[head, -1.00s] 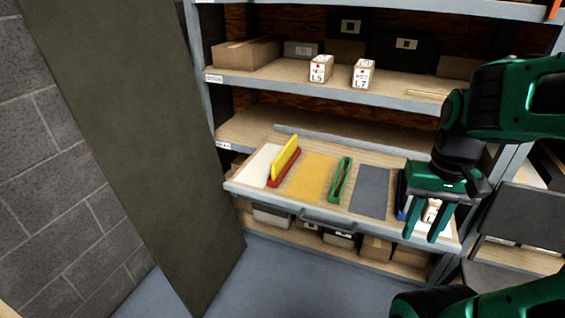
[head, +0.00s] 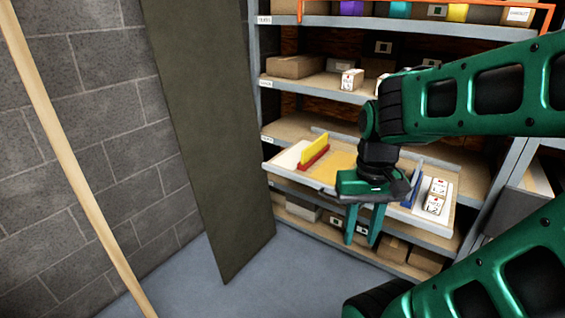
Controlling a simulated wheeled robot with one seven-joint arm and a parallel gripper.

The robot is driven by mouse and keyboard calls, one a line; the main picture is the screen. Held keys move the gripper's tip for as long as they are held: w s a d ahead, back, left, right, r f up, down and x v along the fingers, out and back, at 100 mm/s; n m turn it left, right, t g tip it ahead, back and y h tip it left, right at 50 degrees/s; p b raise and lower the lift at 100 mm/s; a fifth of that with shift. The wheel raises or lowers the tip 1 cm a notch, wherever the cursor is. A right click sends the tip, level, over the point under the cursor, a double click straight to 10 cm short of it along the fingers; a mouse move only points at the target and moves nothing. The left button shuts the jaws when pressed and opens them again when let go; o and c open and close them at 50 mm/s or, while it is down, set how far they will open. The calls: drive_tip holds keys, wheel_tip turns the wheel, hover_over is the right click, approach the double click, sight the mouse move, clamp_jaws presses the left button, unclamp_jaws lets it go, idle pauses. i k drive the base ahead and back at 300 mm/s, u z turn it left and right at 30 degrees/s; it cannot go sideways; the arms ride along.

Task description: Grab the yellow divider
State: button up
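The yellow divider (head: 312,139) is a thin upright panel. It stands in a red holder (head: 314,158) on the left part of a pulled-out shelf tray (head: 281,173). A white panel lies to its left and a flat yellow panel (head: 340,161) to its right. My gripper (head: 362,239) points down in front of the tray, to the right of the divider and apart from it. Its two green fingers are spread with nothing seen between them. My gripper and arm hide the middle of the tray, where the green holder and grey panel were seen earlier.
A blue upright piece (head: 413,184) and white labelled boxes (head: 436,196) are at the tray's right end. The shelf above holds boxes (head: 352,79). A tall dark panel (head: 205,120) stands left of the shelves. A light wooden pole (head: 70,155) crosses the far left.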

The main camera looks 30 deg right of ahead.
sight(314, 148)
drive_tip(key=u, duration=0.55)
drive_tip(key=k, duration=0.75)
drive_tip(key=u, duration=0.35)
drive_tip(key=i, duration=0.5)
drive_tip(key=z, duration=1.05)
drive_tip(key=i, duration=0.85)
drive_tip(key=z, duration=1)
drive_tip(key=i, duration=0.8)
drive_tip(key=z, duration=0.4)
